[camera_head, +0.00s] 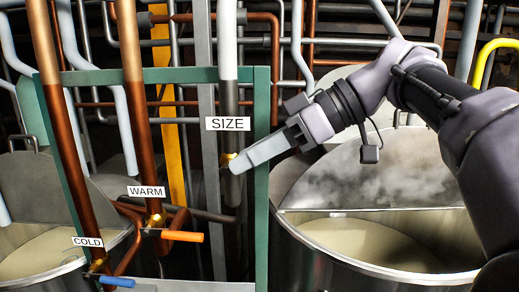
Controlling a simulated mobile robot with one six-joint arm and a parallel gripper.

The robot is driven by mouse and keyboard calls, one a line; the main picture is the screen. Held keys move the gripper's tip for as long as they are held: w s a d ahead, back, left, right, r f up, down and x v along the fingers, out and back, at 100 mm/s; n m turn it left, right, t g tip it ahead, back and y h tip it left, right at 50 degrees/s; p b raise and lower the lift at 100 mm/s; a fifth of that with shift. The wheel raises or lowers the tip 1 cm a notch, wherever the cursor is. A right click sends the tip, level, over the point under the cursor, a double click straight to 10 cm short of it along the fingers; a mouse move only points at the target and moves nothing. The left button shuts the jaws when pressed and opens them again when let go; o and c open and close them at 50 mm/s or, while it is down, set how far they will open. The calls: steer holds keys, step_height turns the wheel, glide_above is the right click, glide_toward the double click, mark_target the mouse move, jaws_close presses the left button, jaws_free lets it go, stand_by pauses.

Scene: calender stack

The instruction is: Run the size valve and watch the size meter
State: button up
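The SIZE label (228,124) hangs on a vertical pipe (229,96), pale above and dark below. Just under the label a small brass valve part (228,156) shows on this pipe. My gripper (236,166) reaches in from the right, its fingertips at this brass part and overlapping the pipe in the picture. The fingers are seen side-on as one grey slab, so their gap is hidden. I cannot tell whether they touch or grip the valve. I see no size meter in this view.
The WARM valve has an orange handle (182,236) and the COLD valve a blue handle (117,282), both lower left. A green frame (262,220) surrounds the pipes. Steel vats stand at right (300,250) and left (120,250). Dense pipework fills the background.

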steer(key=p+v, duration=0.7)
steer(key=v, duration=1)
steer(key=shift+s+r, duration=0.1)
steer(key=shift+r, duration=0.05)
stand_by(0.6)
